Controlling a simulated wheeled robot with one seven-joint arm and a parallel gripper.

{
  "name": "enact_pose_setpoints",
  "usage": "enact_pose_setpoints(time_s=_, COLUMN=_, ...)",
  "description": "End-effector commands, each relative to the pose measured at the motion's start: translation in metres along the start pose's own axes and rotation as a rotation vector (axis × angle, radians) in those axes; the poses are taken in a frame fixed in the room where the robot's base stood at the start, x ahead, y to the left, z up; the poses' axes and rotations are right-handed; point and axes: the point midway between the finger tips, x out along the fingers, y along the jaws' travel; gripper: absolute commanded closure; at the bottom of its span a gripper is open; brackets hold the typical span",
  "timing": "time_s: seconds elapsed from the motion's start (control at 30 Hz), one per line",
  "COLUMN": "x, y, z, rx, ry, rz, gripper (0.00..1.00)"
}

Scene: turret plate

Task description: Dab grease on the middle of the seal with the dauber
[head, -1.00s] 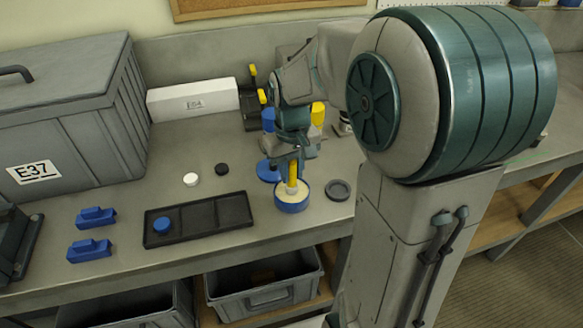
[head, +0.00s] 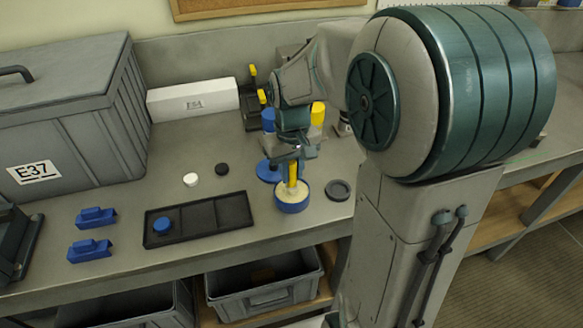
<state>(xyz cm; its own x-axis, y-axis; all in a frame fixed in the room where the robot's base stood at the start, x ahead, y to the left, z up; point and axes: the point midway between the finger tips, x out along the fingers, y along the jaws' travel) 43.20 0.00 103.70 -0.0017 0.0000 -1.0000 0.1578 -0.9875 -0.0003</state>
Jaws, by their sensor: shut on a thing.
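My gripper (head: 295,156) points down over a round blue pot (head: 292,208) with cream-coloured grease inside. It is shut on the yellow dauber (head: 293,174), whose lower end meets the grease in the pot; how deep it sits I cannot tell. I cannot say for sure which thing is the seal. A flat dark grey ring (head: 338,190) lies on the bench just right of the pot. A blue disc (head: 268,172) lies behind the pot, partly hidden by my gripper.
A black tray (head: 212,238) with compartments stands left of the pot, a blue round piece (head: 162,225) in its left compartment. A white cap (head: 190,180) and a black cap (head: 222,169) lie behind it. Blue blocks (head: 90,248), a grey case (head: 75,120) and a white box (head: 193,99) stand further left.

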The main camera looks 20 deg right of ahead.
Motion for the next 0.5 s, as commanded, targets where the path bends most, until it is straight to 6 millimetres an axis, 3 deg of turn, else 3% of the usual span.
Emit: enact_pose_setpoints(time_s=0.5, x=-0.043, y=0.000, z=0.000, rx=0.000, ry=0.002, rz=0.000, gripper=1.00)
